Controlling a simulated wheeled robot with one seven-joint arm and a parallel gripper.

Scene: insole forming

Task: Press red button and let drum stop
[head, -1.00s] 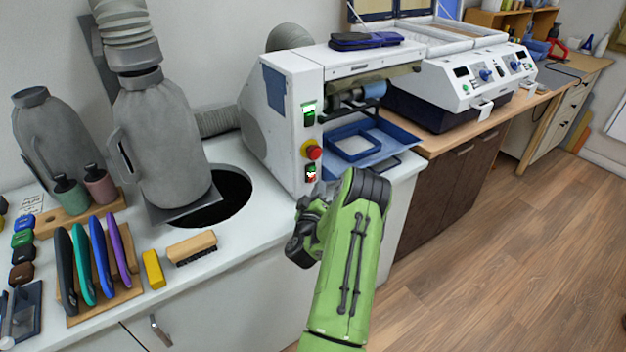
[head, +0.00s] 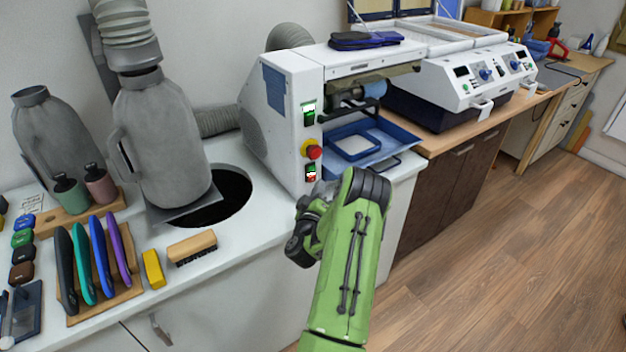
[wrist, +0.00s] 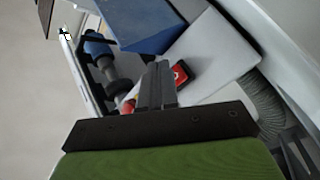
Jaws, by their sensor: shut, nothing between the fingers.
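The white machine (head: 292,105) has a red mushroom button on a yellow base (head: 312,151) on its front panel. A green switch (head: 309,112) is above it and a small red-marked switch (head: 311,173) is below. The drum (head: 374,90) is a blue roller inside the machine's open bay; it also shows in the wrist view (wrist: 97,47). My gripper (wrist: 157,82) is shut and empty, in front of the panel. In the wrist view a red switch in a black frame (wrist: 181,73) is just right of the fingertips. A red round part (wrist: 128,106) is left, partly hidden. Contact cannot be told.
A blue tray (head: 398,162) sits below the drum. The floor at right is clear.

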